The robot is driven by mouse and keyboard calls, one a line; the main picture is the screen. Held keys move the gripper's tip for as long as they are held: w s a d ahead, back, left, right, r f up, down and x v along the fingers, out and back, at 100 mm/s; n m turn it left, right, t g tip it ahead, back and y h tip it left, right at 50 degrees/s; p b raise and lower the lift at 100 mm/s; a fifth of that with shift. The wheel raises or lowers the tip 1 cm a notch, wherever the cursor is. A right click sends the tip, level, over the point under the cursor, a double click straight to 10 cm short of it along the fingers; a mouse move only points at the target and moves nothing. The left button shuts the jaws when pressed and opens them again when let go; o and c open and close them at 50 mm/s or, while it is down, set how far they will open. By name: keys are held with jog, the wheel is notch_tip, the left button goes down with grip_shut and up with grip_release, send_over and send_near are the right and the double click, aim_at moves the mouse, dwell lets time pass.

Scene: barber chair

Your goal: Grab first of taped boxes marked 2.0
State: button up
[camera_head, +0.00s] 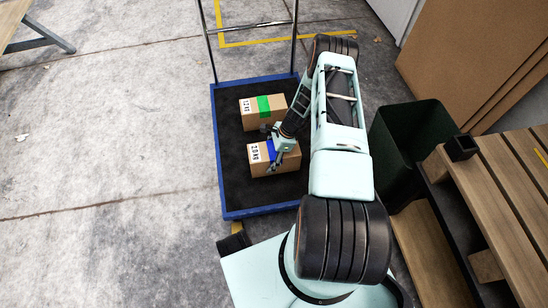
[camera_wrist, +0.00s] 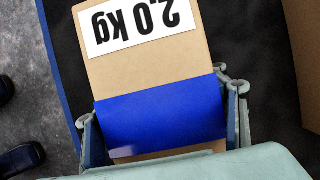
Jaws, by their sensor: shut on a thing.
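A brown box with blue tape and a 2.0 kg label (camera_head: 259,153) lies on the blue-edged cart (camera_head: 217,160) with a dark bed. In the wrist view the same box (camera_wrist: 150,72) fills the middle, its label upside down. My gripper (camera_head: 278,158) is over this box from above, and in the wrist view its fingers (camera_wrist: 163,125) press on both sides at the blue tape. A second box with green tape (camera_head: 250,108) lies behind it on the cart; its label appears to read 1.2 kg.
A dark green bin (camera_head: 395,140) stands right of the cart, beside a wooden slatted bench (camera_head: 500,200). Large brown panels (camera_head: 475,55) lean at the back right. The cart has a metal handle (camera_head: 250,28) at its far end.

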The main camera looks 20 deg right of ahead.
jog(key=c, duration=0.5)
jog(key=shift+w+r, duration=0.1)
jog(key=shift+c, duration=0.5)
jog(key=shift+r, duration=0.1)
